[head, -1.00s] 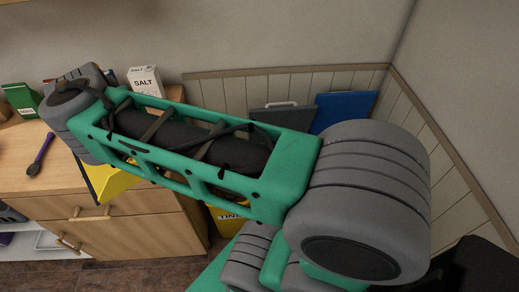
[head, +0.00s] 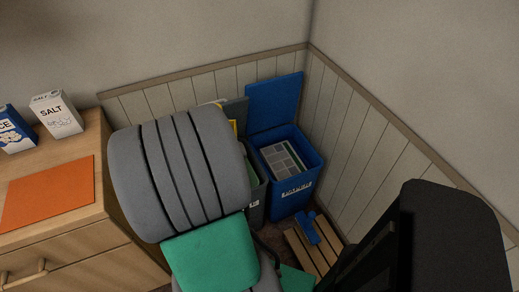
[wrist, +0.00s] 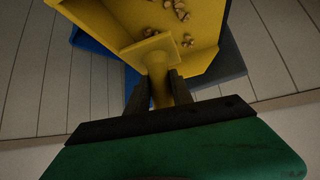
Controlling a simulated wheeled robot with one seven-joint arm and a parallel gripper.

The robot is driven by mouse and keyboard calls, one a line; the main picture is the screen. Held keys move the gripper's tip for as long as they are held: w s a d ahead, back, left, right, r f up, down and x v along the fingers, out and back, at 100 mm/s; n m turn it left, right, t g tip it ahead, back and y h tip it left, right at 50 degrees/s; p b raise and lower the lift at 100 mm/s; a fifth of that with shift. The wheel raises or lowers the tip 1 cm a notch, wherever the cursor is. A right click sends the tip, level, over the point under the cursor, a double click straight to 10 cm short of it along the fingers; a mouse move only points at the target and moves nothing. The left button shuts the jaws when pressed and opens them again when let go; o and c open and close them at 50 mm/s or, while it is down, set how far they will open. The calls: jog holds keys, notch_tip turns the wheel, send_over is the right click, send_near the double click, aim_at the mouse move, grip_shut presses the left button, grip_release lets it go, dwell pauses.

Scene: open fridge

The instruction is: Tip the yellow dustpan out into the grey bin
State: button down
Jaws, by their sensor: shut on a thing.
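In the wrist view my gripper (wrist: 158,90) is shut on the handle of the yellow dustpan (wrist: 207,28). Several small tan bits lie in the pan. The grey bin (head: 257,203) stands against the panelled wall in the head view, left of a blue bin, its raised grey lid (head: 237,108) behind it. My arm hides much of the grey bin. A yellow patch shows beside the lid, but I cannot tell what it belongs to. My gripper is hidden in the head view. A grey panel (wrist: 232,62) and a blue one show behind the pan in the wrist view.
The blue bin (head: 295,190) stands open with papers in it, its lid (head: 274,102) raised. A slatted wooden thing with a blue item (head: 308,229) lies in front. The wooden counter at left holds an orange mat (head: 48,194), a salt box (head: 57,114) and a blue-white box.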

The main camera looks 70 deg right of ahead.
jog(key=shift+m+g, duration=0.5)
jog(key=shift+m, duration=0.1)
jog(key=s+d+f, duration=0.1)
jog(key=s+f, duration=0.1)
jog(key=s+d+f, duration=0.1)
jog(key=s, duration=0.1)
jog(key=shift+d+f+b, duration=0.3)
jog(key=shift+f, duration=0.05)
jog(key=shift+s+d+f+m+g+b, duration=0.95)
jog(key=shift+s+d+f+b, duration=1.5)
jog(key=shift+d+f, duration=3)
jog(key=w+g+p, duration=0.1)
jog(key=w+a+r+n+g, duration=0.1)
jog(key=w+a+r+g+h+p, duration=0.1)
jog(key=shift+w+a+n+p, duration=0.15)
jog(key=shift+w+n+p, duration=0.05)
jog(key=shift+n+p, duration=0.1)
jog(key=shift+w, duration=0.1)
jog(key=shift+w+a+r+n+g+b, duration=0.15)
jog(key=shift+w+r+g+b, duration=0.1)
jog(key=shift+w, duration=0.3)
jog(key=shift+w+a+r+n+g+b, duration=0.15)
jog(key=shift+w+r+g+b, duration=0.1)
jog(key=shift+w, duration=0.25)
jog(key=shift+w+a+r+n+g+b, duration=0.15)
jog(key=shift+w+r+g, duration=0.1)
jog(key=shift+w, duration=0.3)
jog(key=shift+d, duration=0.1)
